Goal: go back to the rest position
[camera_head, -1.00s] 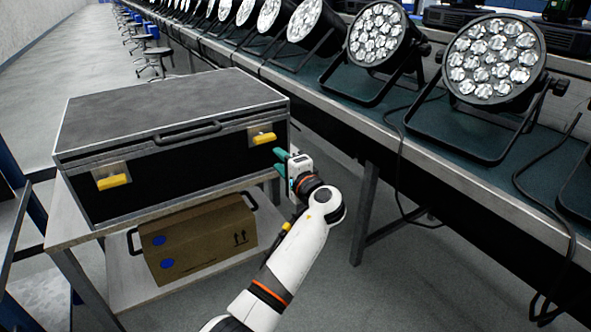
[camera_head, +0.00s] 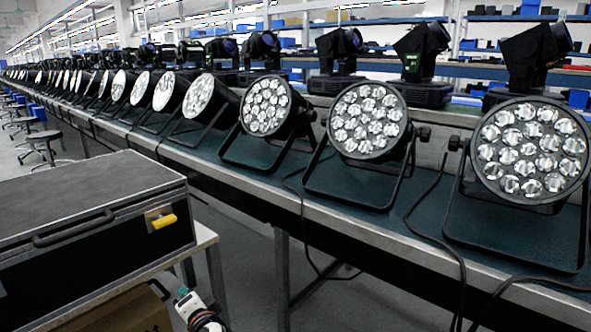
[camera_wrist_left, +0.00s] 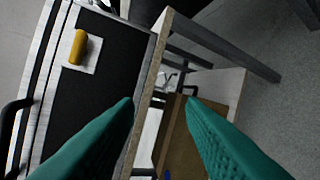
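My left gripper (camera_head: 184,296) shows at the bottom edge of the head view, below the front right corner of the black case. In the left wrist view its two green fingers (camera_wrist_left: 160,104) are spread apart with nothing held between them. The black case (camera_head: 80,205) sits with its lid down at the left of the head view. A yellow latch (camera_head: 162,220) is on its front; a yellow latch (camera_wrist_left: 79,47) also shows in the left wrist view, clear of the fingers. My right gripper is in neither view.
The case stands on a small table (camera_head: 205,238), with a cardboard box (camera_head: 130,312) below. A long bench (camera_head: 345,228) with several par lights (camera_head: 368,120) and hanging cables runs along the right. Grey floor lies between table and bench. Stools (camera_head: 43,140) stand far left.

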